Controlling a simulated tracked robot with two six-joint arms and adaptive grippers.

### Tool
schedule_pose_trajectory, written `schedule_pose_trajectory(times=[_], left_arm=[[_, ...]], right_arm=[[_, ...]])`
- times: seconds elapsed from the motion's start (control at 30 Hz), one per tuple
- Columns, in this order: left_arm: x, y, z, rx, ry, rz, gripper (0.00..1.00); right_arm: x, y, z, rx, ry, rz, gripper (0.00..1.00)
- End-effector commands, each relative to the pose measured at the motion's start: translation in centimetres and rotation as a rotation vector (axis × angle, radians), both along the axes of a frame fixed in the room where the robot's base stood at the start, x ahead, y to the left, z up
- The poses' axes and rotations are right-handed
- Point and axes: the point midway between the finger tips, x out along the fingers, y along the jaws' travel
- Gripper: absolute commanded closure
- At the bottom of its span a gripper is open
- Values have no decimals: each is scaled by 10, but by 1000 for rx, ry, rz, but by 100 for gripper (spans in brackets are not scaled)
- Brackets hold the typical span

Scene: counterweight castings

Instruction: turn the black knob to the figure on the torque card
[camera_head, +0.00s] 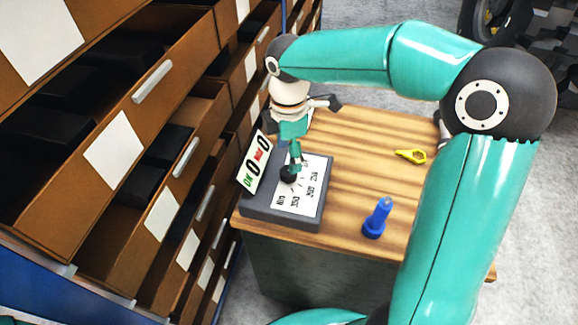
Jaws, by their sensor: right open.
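The black knob (288,175) sits on a dark grey box with a white dial plate (306,198) printed with black marks and figures, too small to read surely. A white card (254,163) stands tilted at the box's left edge, with green and red lettering and large black figures that look like zeros. I cannot tell whether this is the torque card. My right gripper (296,158) is open, pointing down right at the knob; I cannot tell whether it touches. It partly hides the knob. My left gripper is out of view.
The box stands on a wooden bench top (355,160). A blue upright object (378,217) and a yellow tool (411,156) are also on it. Brown drawers (140,100) with white labels stand open close on the left. My right arm spans the bench's right side.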

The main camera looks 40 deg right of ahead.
Motion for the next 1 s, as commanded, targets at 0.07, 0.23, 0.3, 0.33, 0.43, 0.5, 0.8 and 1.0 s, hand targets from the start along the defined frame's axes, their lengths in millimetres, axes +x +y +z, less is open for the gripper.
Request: schedule_pose_trajectory(times=[0.07, 0.23, 0.3, 0.33, 0.43, 0.5, 0.8, 1.0], left_arm=[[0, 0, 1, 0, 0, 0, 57], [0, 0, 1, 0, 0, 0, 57], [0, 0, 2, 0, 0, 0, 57], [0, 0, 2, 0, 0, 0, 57], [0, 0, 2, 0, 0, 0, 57], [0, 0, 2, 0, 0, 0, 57], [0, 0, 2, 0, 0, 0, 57], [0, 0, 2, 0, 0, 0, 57]], right_arm=[[-1, -1, -17, 0, 5, -2, 32], [-1, -1, -42, 0, 2, -1, 32], [0, -1, -49, 0, 2, -2, 32], [0, -1, -52, 0, 1, -2, 32], [0, 0, -56, 0, 1, -2, 32], [0, 0, -58, 1, -1, -2, 32], [0, 0, -58, 0, -1, -2, 44], [0, -1, -58, 0, -1, -2, 77]])
